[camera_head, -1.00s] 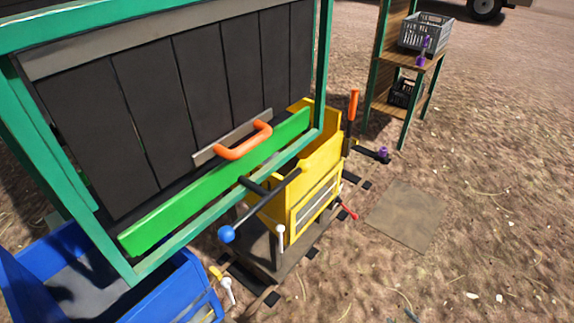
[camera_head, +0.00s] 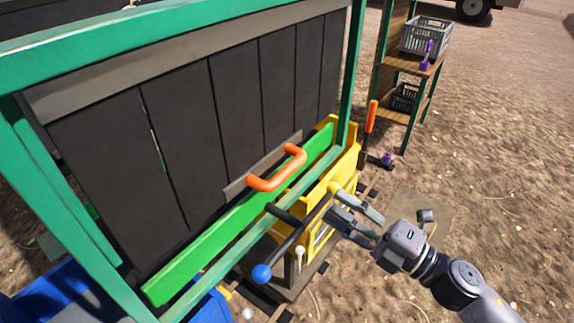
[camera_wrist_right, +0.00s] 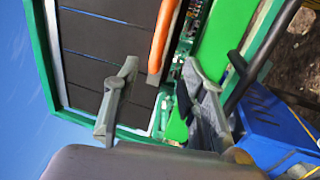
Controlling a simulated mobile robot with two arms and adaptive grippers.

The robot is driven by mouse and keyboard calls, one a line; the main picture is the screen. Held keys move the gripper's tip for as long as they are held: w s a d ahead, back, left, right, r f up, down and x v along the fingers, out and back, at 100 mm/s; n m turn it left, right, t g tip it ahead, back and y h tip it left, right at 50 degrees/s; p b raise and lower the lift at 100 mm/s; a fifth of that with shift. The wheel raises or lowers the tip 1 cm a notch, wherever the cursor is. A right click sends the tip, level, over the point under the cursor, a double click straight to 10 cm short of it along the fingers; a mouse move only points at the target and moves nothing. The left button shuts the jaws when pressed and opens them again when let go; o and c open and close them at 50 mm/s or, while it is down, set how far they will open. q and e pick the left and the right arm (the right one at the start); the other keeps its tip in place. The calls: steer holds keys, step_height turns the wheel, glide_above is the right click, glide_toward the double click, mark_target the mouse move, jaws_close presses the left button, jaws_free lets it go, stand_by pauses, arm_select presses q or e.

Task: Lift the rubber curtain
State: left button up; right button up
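The rubber curtain (camera_head: 190,120) is made of black hanging strips inside a green frame (camera_head: 65,190). It hangs down to a bright green bar (camera_head: 235,225) along its lower edge. An orange handle (camera_head: 277,169) is fixed to a grey strip low on the curtain. My right gripper (camera_head: 350,210) is in front of the yellow box, to the lower right of the handle. In the right wrist view its fingers (camera_wrist_right: 160,110) are apart and empty, with the orange handle (camera_wrist_right: 162,38) beyond them. My left gripper is not in view.
A lever with a blue knob (camera_head: 262,273) sticks out near the yellow box (camera_head: 345,175), close to my right gripper. A blue bin (camera_head: 60,295) is at lower left. A shelf (camera_head: 412,65) with crates stands behind. Open ground lies to the right.

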mark_target(291, 174)
steer(key=p+x, duration=0.4)
steer(key=x, duration=0.8)
steer(key=shift+r, duration=0.1)
steer(key=shift+w+a, duration=0.35)
steer(key=shift+a, duration=0.1)
steer(key=shift+c, duration=0.3)
steer(key=shift+c, duration=0.6)
jaws_close()
